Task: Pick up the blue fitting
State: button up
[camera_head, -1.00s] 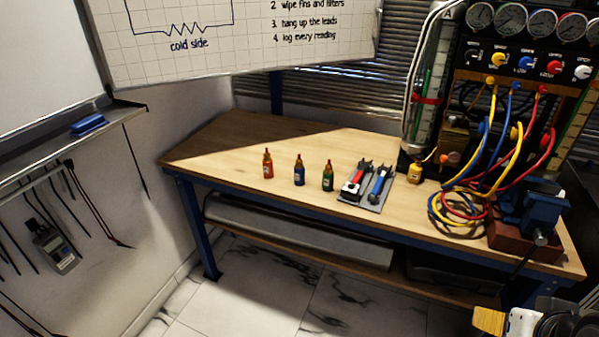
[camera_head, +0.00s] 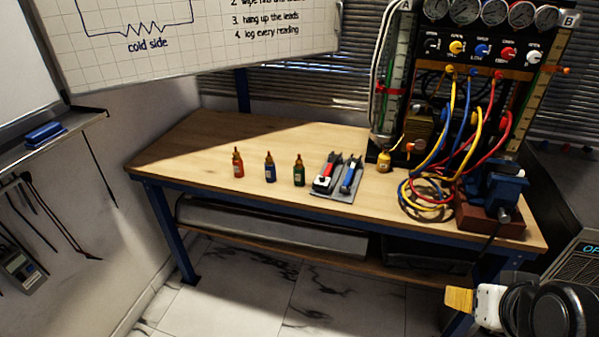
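I cannot single out one blue fitting for sure. A blue hose (camera_head: 464,118) hangs from a small blue end piece (camera_head: 473,72) on the brass-coloured bar of the gauge rig, between a yellow and a red one. A small blue bottle (camera_head: 270,169) stands upright on the bench, between a red and a green bottle. A white and black part of my arm shows at the lower right, with a tan block at its left end, which may be my gripper (camera_head: 459,300). It is in front of the bench, apart from everything on it. Its fingers cannot be made out.
The wooden bench (camera_head: 215,135) is clear at its left. A grey tray (camera_head: 345,194) holds red and blue-handled tools. Coiled hoses (camera_head: 428,208) and a blue vise (camera_head: 497,187) crowd the right. A small yellow bottle (camera_head: 384,163) stands by the rig.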

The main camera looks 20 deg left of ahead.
aim_at(270, 167)
jog(key=i+j, duration=0.6)
jog(key=i+j+u, duration=0.15)
jog(key=i+j, duration=0.4)
jog(key=i, duration=0.25)
